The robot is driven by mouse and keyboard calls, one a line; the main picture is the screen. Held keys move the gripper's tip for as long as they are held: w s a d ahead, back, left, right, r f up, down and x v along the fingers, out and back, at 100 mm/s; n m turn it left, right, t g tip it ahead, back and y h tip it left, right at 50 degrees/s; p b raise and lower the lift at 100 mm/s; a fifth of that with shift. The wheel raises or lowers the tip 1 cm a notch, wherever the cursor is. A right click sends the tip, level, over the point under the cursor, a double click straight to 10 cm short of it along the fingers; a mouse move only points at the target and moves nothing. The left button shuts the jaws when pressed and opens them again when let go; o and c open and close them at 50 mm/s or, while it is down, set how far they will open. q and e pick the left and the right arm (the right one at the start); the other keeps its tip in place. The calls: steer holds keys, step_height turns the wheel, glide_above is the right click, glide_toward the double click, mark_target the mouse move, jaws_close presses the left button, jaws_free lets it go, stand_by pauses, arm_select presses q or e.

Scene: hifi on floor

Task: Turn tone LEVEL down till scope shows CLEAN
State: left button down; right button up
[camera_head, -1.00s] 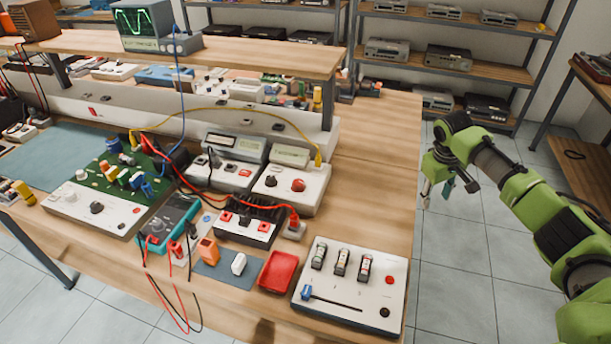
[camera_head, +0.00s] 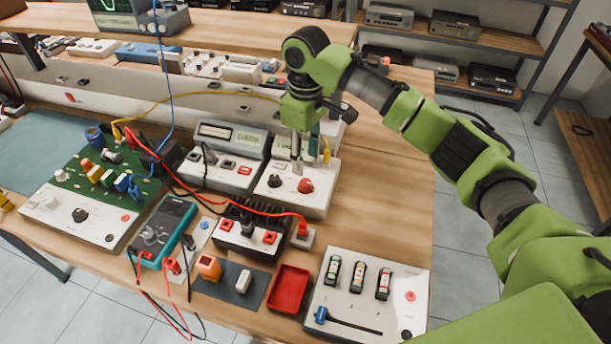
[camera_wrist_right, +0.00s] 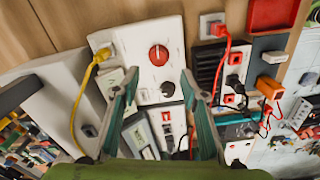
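A white box (camera_head: 318,205) with a black knob (camera_head: 275,181) and a larger red knob (camera_head: 305,185) sits on the bench; its labels are too small to read. My right gripper (camera_head: 297,168) points down over this box. In the right wrist view the fingers of my right gripper (camera_wrist_right: 160,84) are spread and empty, with the black knob (camera_wrist_right: 167,89) showing between their tips and the red knob (camera_wrist_right: 158,55) just beyond. The scope (camera_head: 125,23) stands on the upper shelf; its screen is mostly cut off. My left gripper is out of view.
A yellow cable (camera_head: 220,92) reaches the box's far side. Left of it stands a white unit with a lit display (camera_head: 230,138). In front are a black heatsink-like unit (camera_head: 238,230), a red tray (camera_head: 288,289) and a white slider panel (camera_head: 345,310). Red leads cross nearby.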

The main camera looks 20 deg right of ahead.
mark_target(306, 182)
step_height(306, 182, down, 8)
steer(key=shift+w+r+p, duration=0.1)
steer(key=shift+r+p, duration=0.1)
steer(key=shift+p, duration=0.25)
steer(key=shift+f, duration=0.4)
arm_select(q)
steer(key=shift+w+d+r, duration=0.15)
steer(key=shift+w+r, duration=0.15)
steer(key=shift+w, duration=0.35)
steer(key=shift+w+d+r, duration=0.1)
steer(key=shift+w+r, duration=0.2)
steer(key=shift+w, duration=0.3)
arm_select(e)
steer(key=c, duration=1.1)
